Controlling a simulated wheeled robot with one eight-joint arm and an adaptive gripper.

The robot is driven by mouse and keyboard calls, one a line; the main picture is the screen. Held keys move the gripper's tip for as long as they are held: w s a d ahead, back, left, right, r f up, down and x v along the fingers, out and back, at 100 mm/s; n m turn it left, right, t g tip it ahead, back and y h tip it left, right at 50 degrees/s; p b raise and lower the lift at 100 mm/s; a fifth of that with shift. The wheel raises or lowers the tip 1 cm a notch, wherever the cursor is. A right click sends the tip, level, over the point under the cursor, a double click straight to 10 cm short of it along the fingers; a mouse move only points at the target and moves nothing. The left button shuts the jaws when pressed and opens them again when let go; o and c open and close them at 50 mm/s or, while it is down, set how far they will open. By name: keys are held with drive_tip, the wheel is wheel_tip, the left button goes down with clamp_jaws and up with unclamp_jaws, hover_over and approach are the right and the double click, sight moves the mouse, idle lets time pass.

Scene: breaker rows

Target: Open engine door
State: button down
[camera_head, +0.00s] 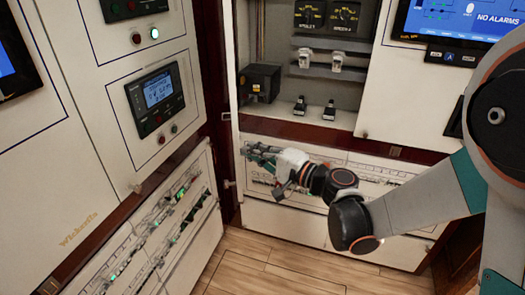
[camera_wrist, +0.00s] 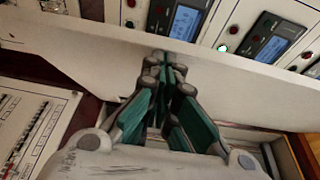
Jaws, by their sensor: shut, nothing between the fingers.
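No panel has a readable engine label, so I cannot tell for sure which one is the engine door. My gripper (camera_head: 250,152) is low in the corner, in front of the lower white breaker panel (camera_head: 300,222) and below the open recess. In the wrist view my gripper (camera_wrist: 165,65) has its green-sided fingers together and empty. Their tips overlap a wide white panel (camera_wrist: 235,85); I cannot tell whether they touch it. The left breaker panel (camera_head: 207,232) has rows of breakers and green lights.
The open recess (camera_head: 285,55) holds gauges, a black box (camera_head: 260,82) and several levers (camera_head: 328,108). A left cabinet (camera_head: 75,120) carries a display unit (camera_head: 157,97). A screen (camera_head: 468,18) is at the upper right. Wooden floor (camera_head: 270,275) is clear below.

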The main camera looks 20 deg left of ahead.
drive_tip(key=s+a, duration=0.2)
drive_tip(key=a, duration=0.5)
drive_tip(key=s+a, duration=0.3)
drive_tip(key=a, duration=0.5)
drive_tip(key=shift+s+a+b, duration=0.15)
drive_tip(key=shift+b, duration=0.2)
